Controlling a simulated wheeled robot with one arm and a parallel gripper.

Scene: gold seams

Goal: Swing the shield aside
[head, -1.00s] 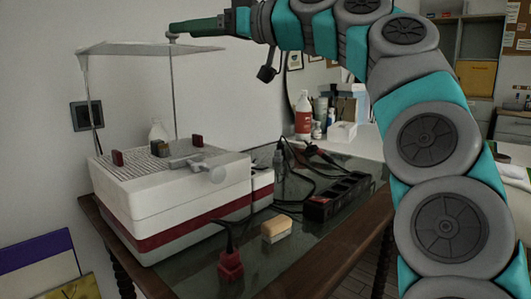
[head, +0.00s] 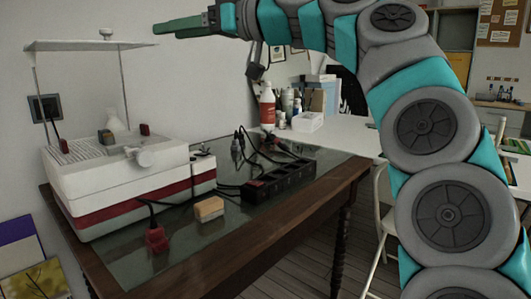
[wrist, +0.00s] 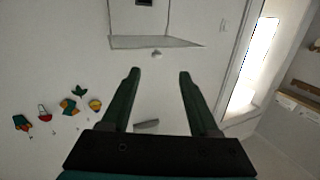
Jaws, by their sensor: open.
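The shield (head: 65,46) is a thin clear flat panel on slim posts above a white machine (head: 120,172) with a red band. A small pale knob (head: 106,33) stands on its top. The shield also shows at the top of the wrist view (wrist: 155,42), with the knob (wrist: 157,53) at its near edge. My gripper (head: 156,30) is to the right of the knob in the head view, with a clear gap between them. In the wrist view my gripper (wrist: 158,75) has its green fingers apart, empty, with the knob just beyond the tips.
The machine stands on a dark wooden table (head: 255,235) with a glassy top. A black power strip (head: 280,180), cables, a red plug (head: 157,238) and a sponge-like block (head: 209,208) lie there. A red-and-white bottle (head: 267,105) stands behind. A wall socket (head: 45,108) is at left.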

